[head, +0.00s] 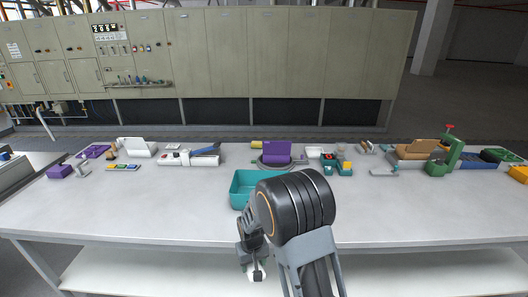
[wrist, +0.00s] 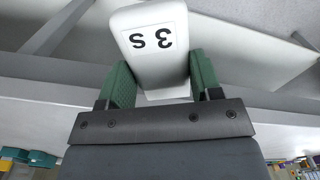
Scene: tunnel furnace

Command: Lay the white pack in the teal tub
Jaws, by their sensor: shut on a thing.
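My gripper (wrist: 158,85) is shut on the white pack (wrist: 152,68) in the wrist view; the green pads press on both sides of it, and its label reads "3 S" upside down. In the head view the pack (head: 258,272) shows only in small part below my gripper (head: 255,262), in front of the table's front edge and low down. The teal tub (head: 237,188) stands on the table, up from my gripper in the head view. My arm hides its right part, and no content shows in the visible part.
The white table (head: 120,210) has clear room left of the tub. Behind the tub are a purple item on a round base (head: 276,153) and a white tool with a blue part (head: 190,157). A green vise-like tool (head: 446,158) stands at the right. A lower shelf (head: 150,270) runs below.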

